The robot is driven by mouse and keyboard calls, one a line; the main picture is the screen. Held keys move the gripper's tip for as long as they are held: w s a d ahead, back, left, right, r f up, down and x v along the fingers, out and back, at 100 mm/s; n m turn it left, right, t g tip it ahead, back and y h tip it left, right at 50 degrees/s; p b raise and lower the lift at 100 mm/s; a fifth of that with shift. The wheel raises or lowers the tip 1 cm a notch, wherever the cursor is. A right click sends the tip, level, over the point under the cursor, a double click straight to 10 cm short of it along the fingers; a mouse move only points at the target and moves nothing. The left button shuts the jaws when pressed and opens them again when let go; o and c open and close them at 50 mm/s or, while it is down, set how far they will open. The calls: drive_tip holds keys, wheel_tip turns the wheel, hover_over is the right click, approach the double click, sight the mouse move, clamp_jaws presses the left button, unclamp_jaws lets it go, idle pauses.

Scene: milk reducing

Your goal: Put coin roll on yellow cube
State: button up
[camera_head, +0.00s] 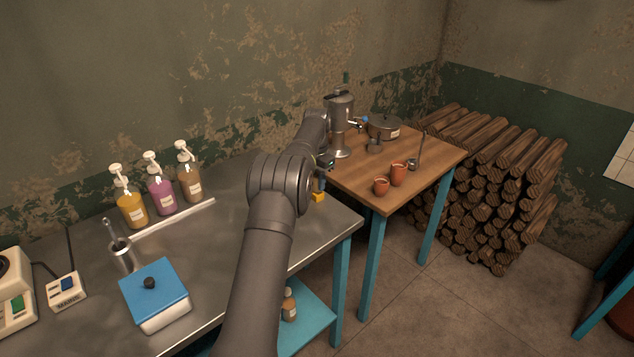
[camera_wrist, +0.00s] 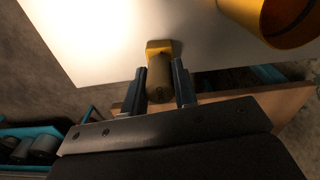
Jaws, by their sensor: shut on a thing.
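The yellow cube (camera_head: 318,197) sits near the right end of the metal table, mostly below my gripper. In the wrist view the yellow cube (camera_wrist: 160,45) is just beyond the fingertips. My gripper (camera_wrist: 160,72) is shut on the coin roll (camera_wrist: 160,84), a dull brown cylinder between the two dark fingers. The coin roll's far end overlaps the cube in this view; I cannot tell whether they touch. In the head view my gripper (camera_head: 321,183) is small and partly behind my arm, and the coin roll cannot be made out.
A large orange-yellow round object (camera_wrist: 285,20) is near the cube in the wrist view. A wooden table (camera_head: 430,157) with a coffee pot (camera_head: 341,112), a grey pot (camera_head: 383,127) and clay cups (camera_head: 398,175) stands to the right. Pump bottles (camera_head: 161,195) and a blue-lidded box (camera_head: 155,288) are left.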

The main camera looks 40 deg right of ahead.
sight(317, 176)
drive_tip(key=shift+f, duration=0.25)
drive_tip(key=shift+f, duration=0.2)
drive_tip(key=o, duration=1)
drive_tip(key=shift+o, duration=0.2)
drive_tip(key=shift+r, duration=0.1)
wheel_tip(317, 176, up, 12)
wheel_tip(317, 176, down, 12)
drive_tip(key=shift+r, duration=1.8)
